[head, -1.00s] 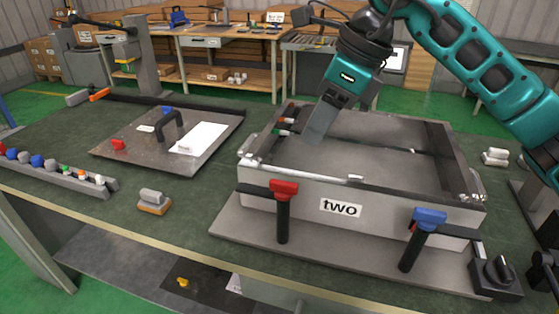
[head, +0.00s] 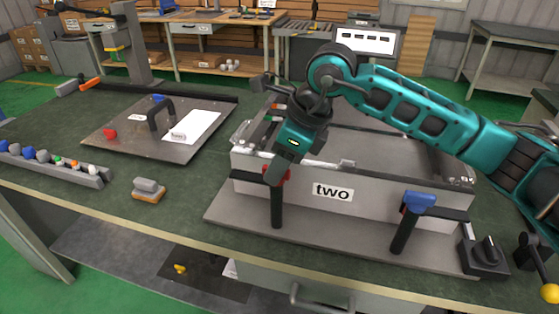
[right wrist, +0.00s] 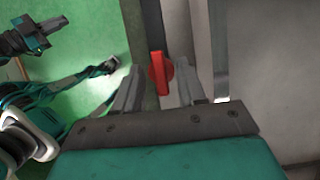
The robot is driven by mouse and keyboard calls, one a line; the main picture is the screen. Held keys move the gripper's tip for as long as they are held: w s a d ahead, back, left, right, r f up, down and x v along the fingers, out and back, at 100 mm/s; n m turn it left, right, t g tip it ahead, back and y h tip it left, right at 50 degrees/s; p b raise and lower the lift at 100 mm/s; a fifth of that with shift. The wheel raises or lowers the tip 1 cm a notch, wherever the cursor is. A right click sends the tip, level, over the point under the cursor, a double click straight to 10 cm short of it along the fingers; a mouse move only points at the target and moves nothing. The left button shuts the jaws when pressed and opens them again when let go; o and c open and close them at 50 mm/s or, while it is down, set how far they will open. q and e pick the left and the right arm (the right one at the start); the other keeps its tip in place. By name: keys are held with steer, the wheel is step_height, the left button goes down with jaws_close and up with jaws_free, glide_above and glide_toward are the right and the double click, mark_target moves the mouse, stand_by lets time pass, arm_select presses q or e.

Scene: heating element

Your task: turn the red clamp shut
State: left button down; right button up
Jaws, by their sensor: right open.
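The red clamp (head: 285,176) is on the front left of the box labelled "two" (head: 375,200), with a black post hanging below it. My right gripper (head: 272,176) is at the clamp, pointing down, and partly covers its red head. In the right wrist view, the red clamp head (right wrist: 160,73) stands between the two spread fingers of the right gripper (right wrist: 157,80). I see no clear grip on it. What looks like my left gripper (right wrist: 30,36) shows small at the upper left of the wrist view; its jaws are unclear.
A blue clamp (head: 419,202) is on the front right of the box, with a dark rotary knob (head: 487,252) beside it. A plate with a black handle (head: 160,114) lies to the left. A brush-like block (head: 149,189) and a tray of coloured knobs (head: 60,170) lie at the front left.

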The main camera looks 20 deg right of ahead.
jaws_close()
stand_by(0.3)
stand_by(0.3)
